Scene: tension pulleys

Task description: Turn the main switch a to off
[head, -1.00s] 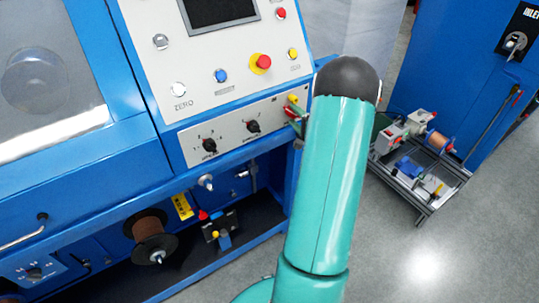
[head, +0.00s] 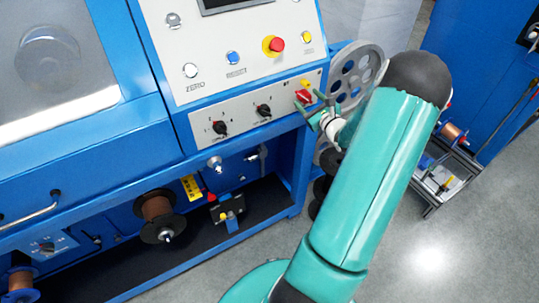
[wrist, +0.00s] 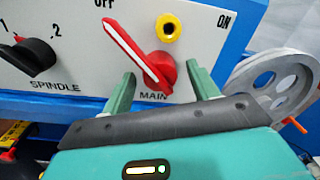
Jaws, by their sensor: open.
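The main switch (wrist: 155,60) is a red knob with a white pointer stripe above the label MAIN in the wrist view. Its pointer tilts up and left towards the OFF mark (wrist: 104,4); the ON mark (wrist: 224,20) is at the upper right. My gripper (wrist: 162,78) is open, its two green fingers on either side of the lower part of the knob; I cannot tell whether they touch it. In the head view the switch (head: 303,97) is at the right end of the lower panel, with my gripper (head: 314,105) right at it.
A yellow socket (wrist: 169,27) sits just above the switch. The black spindle knob (wrist: 34,56) is to its left. A grey spoked wheel (head: 355,75) stands close behind my arm on the right. Yellow, blue and red-yellow buttons (head: 273,45) are on the panel above.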

